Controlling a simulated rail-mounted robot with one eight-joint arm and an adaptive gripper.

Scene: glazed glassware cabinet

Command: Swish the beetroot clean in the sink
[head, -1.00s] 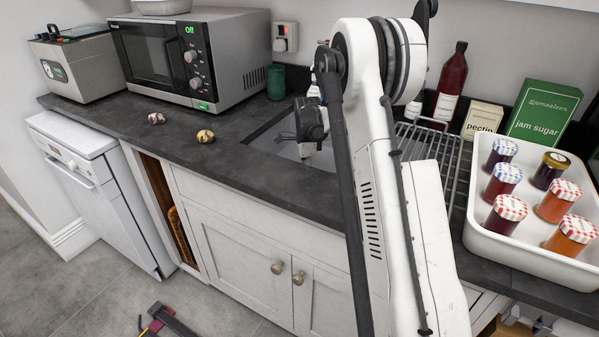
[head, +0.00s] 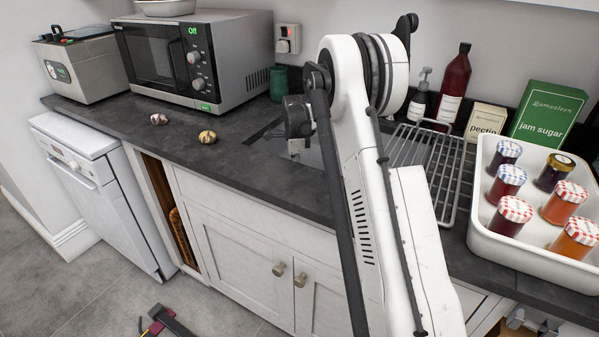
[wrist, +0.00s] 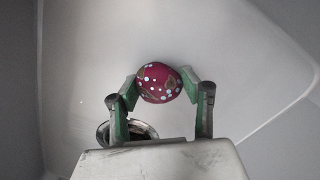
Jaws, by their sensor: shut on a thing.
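The beetroot (wrist: 158,78), a round deep-red thing with pale specks and brownish patches, is between the fingertips of my gripper (wrist: 160,90) in the wrist view. The gripper is shut on it. Behind it is the smooth pale inside of the sink (wrist: 90,45), with the round metal drain (wrist: 140,130) partly hidden by my gripper. In the head view, my gripper (head: 296,150) points down at the sink (head: 268,147), and the beetroot is hidden there. I cannot tell whether water is in the sink.
Two small round things, one purplish (head: 158,119) and one yellowish (head: 207,137), lie on the dark counter left of the sink. A microwave (head: 190,58) stands behind them. A wire rack (head: 440,165) and a white tray (head: 490,240) of lidded jars are on the right.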

